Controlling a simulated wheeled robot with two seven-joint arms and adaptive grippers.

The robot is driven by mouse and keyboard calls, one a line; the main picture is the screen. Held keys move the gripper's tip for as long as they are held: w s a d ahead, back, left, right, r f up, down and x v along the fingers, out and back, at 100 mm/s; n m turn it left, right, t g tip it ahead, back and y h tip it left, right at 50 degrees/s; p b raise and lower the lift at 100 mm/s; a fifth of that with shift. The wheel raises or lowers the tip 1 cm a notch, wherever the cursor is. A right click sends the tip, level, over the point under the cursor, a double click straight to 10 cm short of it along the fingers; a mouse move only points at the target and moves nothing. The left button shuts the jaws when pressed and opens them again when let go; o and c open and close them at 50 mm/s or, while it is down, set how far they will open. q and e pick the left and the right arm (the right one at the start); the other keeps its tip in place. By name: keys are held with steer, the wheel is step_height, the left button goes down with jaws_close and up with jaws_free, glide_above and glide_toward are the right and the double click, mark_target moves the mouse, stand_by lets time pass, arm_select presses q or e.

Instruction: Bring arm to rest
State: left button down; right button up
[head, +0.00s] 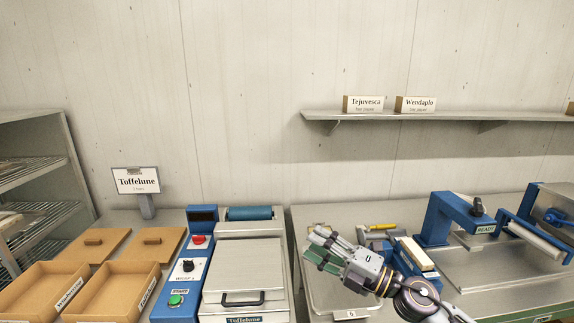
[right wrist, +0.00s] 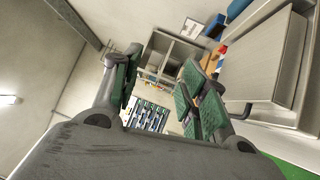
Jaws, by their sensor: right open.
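My right gripper (head: 324,250) is above the tray on the right-hand table in the head view. Its arm comes in from the lower right and the fingers point to the upper left. In the right wrist view its green-padded fingers (right wrist: 160,90) stand apart with nothing between them. My left gripper is not in the head view.
Below my right gripper is a grey tray (head: 335,297). A blue-sided machine with a grey lid (head: 243,268) stands left of it, beside open brown boxes (head: 112,292). A blue press (head: 440,215) stands right. A wall shelf (head: 450,116) hangs above.

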steer(key=w+d+f+m+t+h, duration=0.1)
steer(key=w+d+m+t+h, duration=0.2)
steer(key=d+m+t+h, duration=0.8)
steer(key=s+d+f+m+g+h, duration=0.1)
steer(key=d+f+m+g+h, duration=0.15)
steer(key=f+m, duration=0.35)
steer(key=s+d+f+m+g+h, duration=0.1)
steer(key=s+f+m+g+h, duration=0.1)
steer(key=f+m+g+h, duration=0.25)
steer(key=s+f+m+g+y, duration=0.1)
steer(key=s+f+m+g, duration=0.8)
steer(key=s+f, duration=1.2)
steer(key=s+f+n+g, duration=0.1)
steer(key=s+f+g, duration=0.1)
steer(key=f, duration=1.4)
steer(key=s+f+n+g, duration=0.2)
steer(key=f, duration=1.4)
steer(key=s+d+f, duration=0.2)
steer(key=s+f, duration=0.7)
steer(key=s, duration=0.2)
steer(key=s+d+f, duration=0.2)
steer(key=s+f, duration=0.8)
steer(key=shift+s+d+g, duration=0.15)
steer(key=shift+s+g, duration=0.25)
